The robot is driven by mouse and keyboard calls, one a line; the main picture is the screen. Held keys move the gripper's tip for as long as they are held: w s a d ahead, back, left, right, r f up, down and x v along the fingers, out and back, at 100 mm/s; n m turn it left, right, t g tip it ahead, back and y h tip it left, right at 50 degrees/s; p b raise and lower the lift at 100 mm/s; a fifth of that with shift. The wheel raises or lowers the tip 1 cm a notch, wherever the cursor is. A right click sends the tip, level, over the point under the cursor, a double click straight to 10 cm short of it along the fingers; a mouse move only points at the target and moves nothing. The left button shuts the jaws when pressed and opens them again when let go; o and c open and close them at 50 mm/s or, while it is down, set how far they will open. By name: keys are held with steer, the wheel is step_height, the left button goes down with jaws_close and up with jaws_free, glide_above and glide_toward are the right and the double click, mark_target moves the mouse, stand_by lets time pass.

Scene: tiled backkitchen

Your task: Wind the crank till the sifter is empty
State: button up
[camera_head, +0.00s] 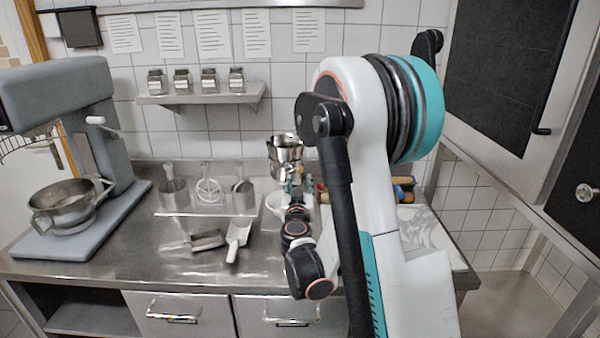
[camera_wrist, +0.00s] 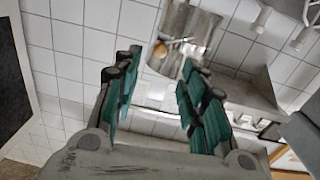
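The metal sifter (camera_head: 286,150) stands upright above the counter, behind my gripper. It also shows in the wrist view (camera_wrist: 196,32), where its crank has a small pale wooden knob (camera_wrist: 161,50). My gripper (camera_head: 296,184) is just in front of and below the sifter. In the wrist view its two teal-padded fingers (camera_wrist: 162,60) are apart, and the knob appears in the gap between their tips, touching neither as far as I can see. A white bowl (camera_head: 274,203) sits below the sifter, partly hidden by my arm. The sifter's inside cannot be seen.
A large grey mixer (camera_head: 75,130) with a steel bowl (camera_head: 65,207) stands at the left. A rack of utensils (camera_head: 208,208) and scoops (camera_head: 238,238) lie left of my gripper. A wall shelf (camera_head: 200,98) holds several jars. The front left counter is clear.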

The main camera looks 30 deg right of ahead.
mark_target(300, 171)
steer(key=x, duration=0.9)
steer(key=shift+w+d+b, duration=0.15)
steer(key=shift+b, duration=0.25)
jaws_close()
